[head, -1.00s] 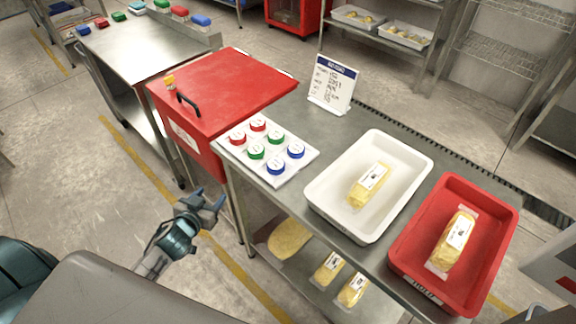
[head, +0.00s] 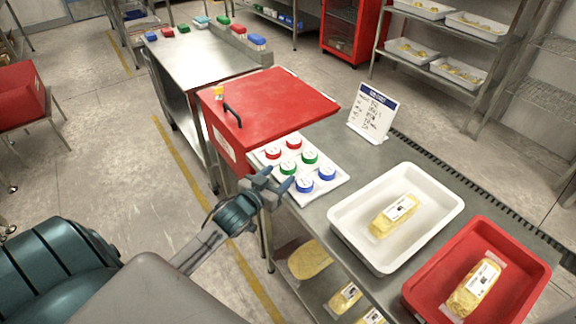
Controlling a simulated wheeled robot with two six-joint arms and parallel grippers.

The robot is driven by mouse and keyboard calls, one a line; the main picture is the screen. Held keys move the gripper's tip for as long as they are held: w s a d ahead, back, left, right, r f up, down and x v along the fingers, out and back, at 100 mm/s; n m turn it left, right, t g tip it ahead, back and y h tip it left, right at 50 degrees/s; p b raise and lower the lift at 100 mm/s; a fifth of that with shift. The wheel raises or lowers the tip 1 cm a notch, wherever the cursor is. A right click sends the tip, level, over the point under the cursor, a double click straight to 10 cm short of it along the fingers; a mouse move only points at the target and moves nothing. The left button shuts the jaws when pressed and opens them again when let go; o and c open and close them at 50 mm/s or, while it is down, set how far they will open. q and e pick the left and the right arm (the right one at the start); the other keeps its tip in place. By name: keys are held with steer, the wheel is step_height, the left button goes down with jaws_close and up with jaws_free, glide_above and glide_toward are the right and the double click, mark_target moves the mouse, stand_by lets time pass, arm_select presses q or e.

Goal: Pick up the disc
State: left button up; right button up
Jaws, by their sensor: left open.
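Several round discs with white tops sit on a white board (head: 335,184) at the near left end of the steel table. Two are red (head: 272,152) (head: 295,141), two are green (head: 288,168) (head: 309,156) and two are blue (head: 304,184) (head: 326,173). My left gripper (head: 275,180) is open and empty at the board's near left edge, beside the near green and near blue discs. I cannot tell its height above the board. My right gripper is not in view.
A red-lidded box (head: 270,105) stands beyond the board, with a sign (head: 372,115) to its right. A white tray (head: 345,228) and a red tray (head: 540,285) hold wrapped yellow packs. More packs lie on the lower shelf.

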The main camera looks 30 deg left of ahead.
mark_target(283, 170)
arm_select(q)
steer(key=w, duration=0.3)
steer(key=shift+w+f, duration=0.25)
steer(key=shift+w, duration=0.1)
steer(key=shift+s, duration=0.1)
steer(key=c, duration=0.8)
steer(key=shift+o, duration=0.2)
steer(key=shift+r, duration=0.1)
